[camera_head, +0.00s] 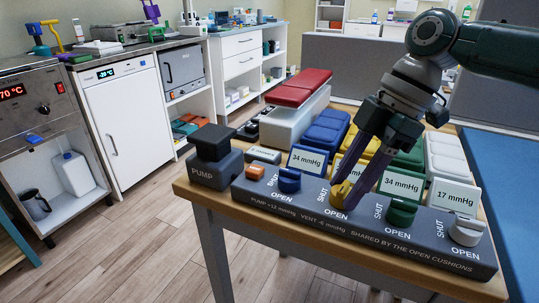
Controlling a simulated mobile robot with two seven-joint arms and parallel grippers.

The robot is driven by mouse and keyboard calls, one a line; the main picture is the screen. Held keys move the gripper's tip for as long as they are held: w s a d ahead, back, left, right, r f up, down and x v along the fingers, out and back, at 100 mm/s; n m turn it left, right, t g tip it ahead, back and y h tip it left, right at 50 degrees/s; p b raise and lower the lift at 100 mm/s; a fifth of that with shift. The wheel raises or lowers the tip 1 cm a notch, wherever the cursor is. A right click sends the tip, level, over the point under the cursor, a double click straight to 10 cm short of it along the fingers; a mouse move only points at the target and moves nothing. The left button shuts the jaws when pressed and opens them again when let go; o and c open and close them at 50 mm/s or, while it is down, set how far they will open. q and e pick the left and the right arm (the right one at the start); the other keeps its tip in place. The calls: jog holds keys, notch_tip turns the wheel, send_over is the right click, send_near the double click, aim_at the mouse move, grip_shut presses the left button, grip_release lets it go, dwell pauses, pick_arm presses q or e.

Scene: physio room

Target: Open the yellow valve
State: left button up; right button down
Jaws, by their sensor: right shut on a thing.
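The yellow valve (341,194) is on the grey panel (330,213) at the front of the wooden table. My right gripper (345,200) comes down from the upper right and is shut on the yellow valve. Its fingers hide part of the valve, so I cannot tell its exact turn. SHUT and OPEN are printed beside each valve. The yellow cushion (366,139) lies behind, partly hidden by my gripper, as is its display. My left gripper is not in view.
A blue valve (289,180) stands to the left, a green valve (402,211) and a white valve (467,231) to the right. The black PUMP block (213,142) is at the left end. Displays (308,161) stand behind the valves. Floor is clear left of the table.

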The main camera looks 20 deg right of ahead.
jog(key=shift+f+n+g+b, duration=0.1)
jog(key=shift+n+g+b, duration=0.2)
jog(key=shift+n+b, duration=0.4)
jog(key=shift+c, duration=1.9)
grip_release()
jog(key=p+v, duration=0.1)
jog(key=v, duration=0.9)
